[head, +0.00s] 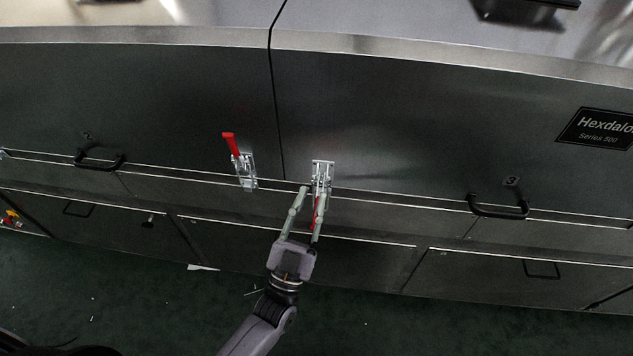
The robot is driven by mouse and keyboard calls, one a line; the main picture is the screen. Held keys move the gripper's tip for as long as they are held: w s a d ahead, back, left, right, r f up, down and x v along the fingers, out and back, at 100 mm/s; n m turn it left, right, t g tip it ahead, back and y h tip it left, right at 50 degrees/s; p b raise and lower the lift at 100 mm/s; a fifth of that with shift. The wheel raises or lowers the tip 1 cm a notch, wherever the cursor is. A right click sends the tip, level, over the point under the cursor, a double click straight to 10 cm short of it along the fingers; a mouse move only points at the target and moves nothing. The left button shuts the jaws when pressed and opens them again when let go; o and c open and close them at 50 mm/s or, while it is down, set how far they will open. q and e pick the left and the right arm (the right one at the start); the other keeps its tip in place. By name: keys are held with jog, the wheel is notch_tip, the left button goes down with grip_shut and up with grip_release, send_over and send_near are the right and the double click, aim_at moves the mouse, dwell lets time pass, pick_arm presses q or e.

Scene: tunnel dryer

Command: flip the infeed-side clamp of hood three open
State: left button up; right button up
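Two toggle clamps sit on either side of the seam between two hood panels. The right clamp (322,175) has a metal body on the hood's lower edge, and its red handle (317,208) points down. The left clamp (245,172) has its red handle (230,144) pointing up. My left gripper (311,194) reaches up from below at the right clamp. Its two fingers are apart, with the red handle between them, close to the right finger. Contact cannot be made out, and the finger partly hides the handle. My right gripper is not in view.
Black bar handles stick out from the hood panels at left (99,162) and right (498,208). Lower panels (340,262) run below the hoods. The dark green floor (420,325) in front looks mostly clear, with small scraps.

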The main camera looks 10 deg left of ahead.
pick_arm(q)
jog(key=v, duration=0.7)
jog(key=shift+s, duration=0.2)
jog(key=shift+f, duration=0.1)
jog(key=s+a+f+g+y, duration=0.1)
jog(key=s+a+f+g, duration=0.35)
jog(key=f, duration=1.25)
jog(key=s+f+g+y, duration=0.1)
jog(key=f+g, duration=0.7)
jog(key=f, duration=1)
jog(key=s+a+f+g+y, duration=0.1)
jog(key=s+a+f+g, duration=0.2)
jog(key=s+f, duration=0.2)
jog(key=s+a+f+n+g+y, duration=0.1)
jog(key=s+a+f+g, duration=0.3)
jog(key=s, duration=0.7)
jog(key=s+a+f+n+g+y, duration=0.1)
jog(key=s+a+f+g+y, duration=0.1)
jog(key=s+f, duration=0.5)
jog(key=shift+s+a+g, duration=0.85)
jog(key=shift+s, duration=0.1)
